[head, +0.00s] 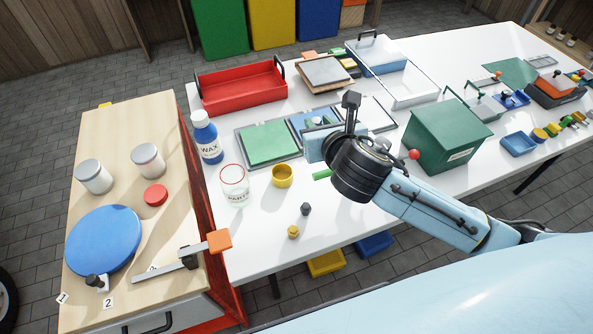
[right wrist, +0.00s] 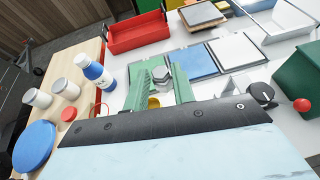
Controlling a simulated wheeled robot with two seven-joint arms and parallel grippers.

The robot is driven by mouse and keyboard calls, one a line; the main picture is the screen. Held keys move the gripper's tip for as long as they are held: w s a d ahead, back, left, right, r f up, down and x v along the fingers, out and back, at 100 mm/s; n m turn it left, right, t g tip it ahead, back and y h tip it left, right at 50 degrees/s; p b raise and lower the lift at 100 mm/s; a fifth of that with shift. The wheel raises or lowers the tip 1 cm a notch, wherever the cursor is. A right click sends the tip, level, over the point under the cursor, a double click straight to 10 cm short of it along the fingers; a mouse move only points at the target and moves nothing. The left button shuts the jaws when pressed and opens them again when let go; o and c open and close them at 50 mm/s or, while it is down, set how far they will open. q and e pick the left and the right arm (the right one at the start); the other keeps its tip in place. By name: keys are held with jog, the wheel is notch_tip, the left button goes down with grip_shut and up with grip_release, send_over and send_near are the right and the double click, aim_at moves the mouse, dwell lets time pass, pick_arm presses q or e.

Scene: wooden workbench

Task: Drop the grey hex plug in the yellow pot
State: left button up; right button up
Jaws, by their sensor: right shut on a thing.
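My right gripper (head: 318,152) is above the white table, to the upper right of the yellow pot (head: 282,176). In the right wrist view its green fingers (right wrist: 163,80) are closed on a grey hex plug (right wrist: 161,75), which shows between them. The arm hides this plug in the head view. The yellow pot is small, round and open at the top. Only a sliver of the pot (right wrist: 154,102) shows between the fingers in the right wrist view. My left gripper is in neither view.
A dark hex piece (head: 306,209) and a small yellow piece (head: 293,232) lie on the table in front of the pot. A glass jar (head: 234,186) and a blue wax bottle (head: 207,138) stand left of it. A green box (head: 447,135) is on the right.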

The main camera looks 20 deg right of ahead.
pick_arm(q)
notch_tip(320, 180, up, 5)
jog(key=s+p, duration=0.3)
jog(key=p, duration=0.1)
pick_arm(e)
jog(key=shift+m+h, duration=0.4)
jog(key=w+a+f+b, duration=0.1)
jog(key=f+b, duration=0.1)
jog(key=f, duration=0.3)
jog(key=w+a+f+b, duration=0.2)
jog(key=f+b, duration=0.1)
jog(key=f, duration=0.1)
jog(key=w+a+f+b, duration=0.2)
jog(key=f, duration=0.3)
jog(key=shift+w+f+b, duration=0.2)
jog(key=shift+f+b, duration=0.1)
jog(key=shift+b, duration=0.05)
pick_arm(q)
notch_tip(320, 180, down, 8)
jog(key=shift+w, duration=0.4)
pick_arm(e)
jog(key=o, duration=1.1)
jog(key=shift+c, duration=0.2)
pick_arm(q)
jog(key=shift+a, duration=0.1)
